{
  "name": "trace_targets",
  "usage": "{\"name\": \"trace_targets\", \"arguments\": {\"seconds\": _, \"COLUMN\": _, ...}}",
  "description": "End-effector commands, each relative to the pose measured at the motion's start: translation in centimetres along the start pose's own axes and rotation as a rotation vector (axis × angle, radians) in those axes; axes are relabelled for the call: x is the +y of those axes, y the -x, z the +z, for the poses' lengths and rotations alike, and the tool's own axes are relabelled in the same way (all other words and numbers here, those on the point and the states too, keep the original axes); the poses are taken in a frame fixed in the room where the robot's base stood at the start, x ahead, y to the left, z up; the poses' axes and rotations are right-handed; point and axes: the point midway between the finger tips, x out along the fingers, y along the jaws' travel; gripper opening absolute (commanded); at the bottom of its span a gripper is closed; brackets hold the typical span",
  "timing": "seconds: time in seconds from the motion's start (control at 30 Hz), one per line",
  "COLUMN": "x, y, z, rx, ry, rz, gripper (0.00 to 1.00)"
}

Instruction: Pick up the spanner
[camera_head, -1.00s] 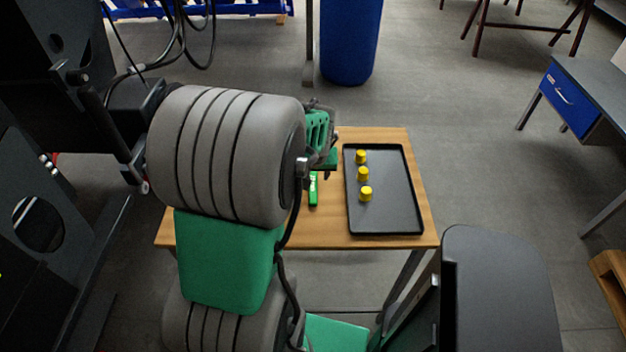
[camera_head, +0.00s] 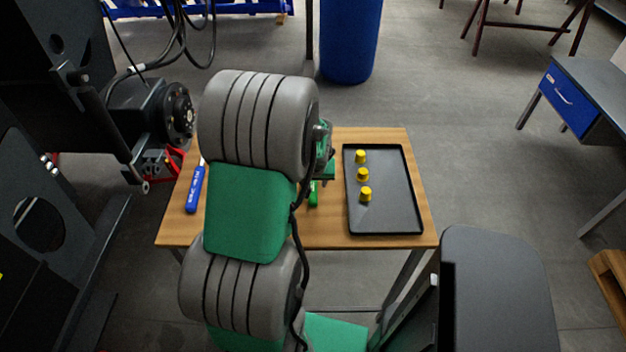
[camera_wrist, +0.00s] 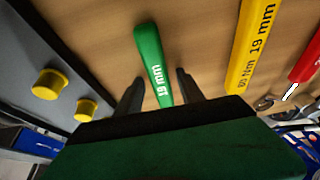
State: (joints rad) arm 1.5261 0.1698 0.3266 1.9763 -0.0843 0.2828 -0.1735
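A green-handled tool marked "19 mm", which looks like the spanner (camera_wrist: 152,58), lies on the wooden table. In the head view only a short green piece of it (camera_head: 313,198) shows beside my arm. My gripper (camera_wrist: 159,76) is open, with one dark finger on each side of the green handle and a gap on both sides. I cannot tell whether the fingertips are level with the handle or above it. The handle's near end is hidden behind the gripper body. In the head view my arm hides most of the gripper.
A black tray (camera_head: 398,222) with yellow caps (camera_head: 363,175) stands right of the spanner. A blue-handled tool (camera_head: 195,190) lies at the table's left. Dark machinery stands further left.

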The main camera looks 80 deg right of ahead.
Motion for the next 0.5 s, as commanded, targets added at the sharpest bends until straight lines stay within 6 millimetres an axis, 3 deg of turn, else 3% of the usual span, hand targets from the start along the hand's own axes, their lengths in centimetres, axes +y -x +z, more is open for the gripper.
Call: {"name": "trace_targets", "arguments": {"seconds": 0.5, "x": 0.0, "y": 0.01, "z": 0.02, "rx": -0.001, "ry": 0.0, "rz": 0.0, "gripper": 0.02}}
